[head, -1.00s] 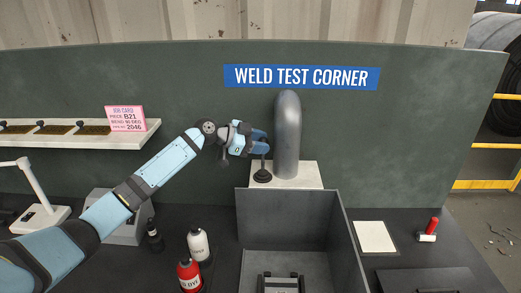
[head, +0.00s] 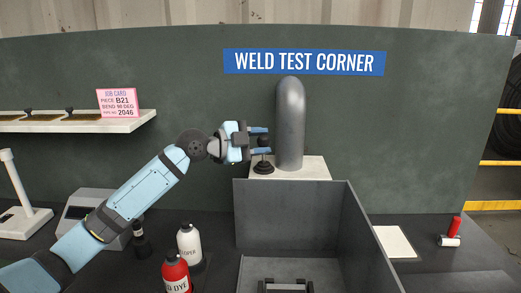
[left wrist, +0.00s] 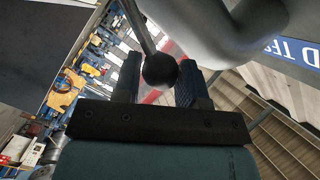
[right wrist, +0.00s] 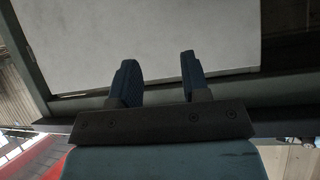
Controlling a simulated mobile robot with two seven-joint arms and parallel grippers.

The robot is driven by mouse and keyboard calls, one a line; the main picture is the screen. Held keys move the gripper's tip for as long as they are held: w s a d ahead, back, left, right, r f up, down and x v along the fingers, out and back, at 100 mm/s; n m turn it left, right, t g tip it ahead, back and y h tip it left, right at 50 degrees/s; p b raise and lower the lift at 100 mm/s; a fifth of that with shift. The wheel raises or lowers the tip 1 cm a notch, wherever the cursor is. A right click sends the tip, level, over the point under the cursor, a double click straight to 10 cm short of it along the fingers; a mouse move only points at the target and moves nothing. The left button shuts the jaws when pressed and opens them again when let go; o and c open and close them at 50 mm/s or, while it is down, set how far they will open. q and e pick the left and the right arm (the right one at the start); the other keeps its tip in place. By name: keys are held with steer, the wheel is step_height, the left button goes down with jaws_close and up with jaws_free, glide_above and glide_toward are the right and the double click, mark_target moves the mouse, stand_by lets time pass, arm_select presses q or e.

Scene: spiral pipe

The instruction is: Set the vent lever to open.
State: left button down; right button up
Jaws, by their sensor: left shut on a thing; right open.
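The vent lever is a short black lever on a round black base (head: 263,168), on a pale block left of the grey metal pipe (head: 290,125). Its dark ball knob (left wrist: 160,70) shows between the fingers in the left wrist view, with the thin rod running up from it. My left gripper (head: 261,141) is shut on the knob, one finger on each side; the fingers hide part of the lever in the head view. My right gripper (right wrist: 155,65) is open and empty in the right wrist view and cannot be made out in the head view.
A grey open-topped tank (head: 290,215) stands in front of the pipe. White (head: 189,243) and red (head: 176,272) bottles stand at its left, under my left arm. A shelf (head: 80,122) with a pink job card (head: 118,103) is at left. A white sheet (head: 394,242) lies at right.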

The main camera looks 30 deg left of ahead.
arm_select(q)
steer(key=shift+r, duration=0.1)
stand_by(0.5)
steer(key=c, duration=0.7)
jaws_free()
steer(key=shift+s, duration=0.1)
steer(key=shift+c, duration=0.2)
steer(key=shift+a, duration=0.1)
steer(key=f+b+v, duration=0.1)
steer(key=b+v, duration=0.2)
steer(key=v, duration=1)
steer(key=shift+s+a+r, duration=0.25)
steer(key=shift+s+r, duration=0.05)
